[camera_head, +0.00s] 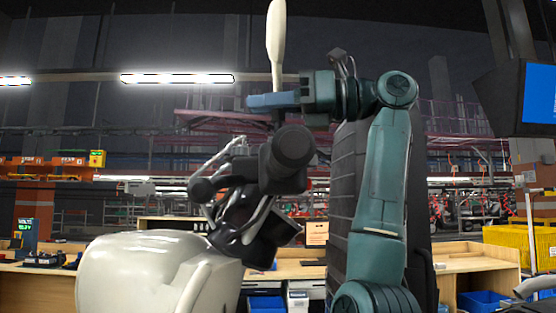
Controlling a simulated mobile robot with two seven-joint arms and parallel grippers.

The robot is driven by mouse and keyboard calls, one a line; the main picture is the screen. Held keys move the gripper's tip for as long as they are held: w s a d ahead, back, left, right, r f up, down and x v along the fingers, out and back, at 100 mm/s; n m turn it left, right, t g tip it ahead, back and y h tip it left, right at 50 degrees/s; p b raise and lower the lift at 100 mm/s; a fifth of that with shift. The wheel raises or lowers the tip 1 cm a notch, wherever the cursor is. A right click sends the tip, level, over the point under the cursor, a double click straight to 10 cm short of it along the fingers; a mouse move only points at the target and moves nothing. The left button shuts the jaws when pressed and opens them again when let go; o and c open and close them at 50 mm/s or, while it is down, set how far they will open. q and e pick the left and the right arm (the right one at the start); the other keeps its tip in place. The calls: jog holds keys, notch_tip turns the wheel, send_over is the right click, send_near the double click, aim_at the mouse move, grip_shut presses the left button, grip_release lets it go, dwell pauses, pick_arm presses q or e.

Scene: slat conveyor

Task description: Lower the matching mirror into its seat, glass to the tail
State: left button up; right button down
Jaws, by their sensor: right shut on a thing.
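A cream mirror (276,42) stands upright and nearly edge-on at the top centre, its glass face not visible. My right gripper (275,102) is shut on its lower end, with blue fingers reaching in from the right. The mirror is held above a dark handlebar assembly (290,150) with round black ends and cables, clear of it. Below is a cream scooter body (145,270). The mirror's seat cannot be made out. My left gripper is not in view.
Wooden workbenches (465,262) run behind, with blue bins (482,300) and a yellow crate (508,245) at the right. A blue screen (539,92) hangs at upper right. The air left of the mirror is free.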

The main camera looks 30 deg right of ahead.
dwell(0.3)
jog(key=shift+f+b, duration=0.35)
jog(key=shift+b, duration=0.1)
jog(key=shift+f, duration=0.15)
jog(key=shift+f+b, duration=0.3)
jog(key=shift+b, duration=0.2)
jog(key=shift+f, duration=0.2)
jog(key=shift+f+b, duration=0.3)
jog(key=shift+b, duration=0.05)
dwell(0.5)
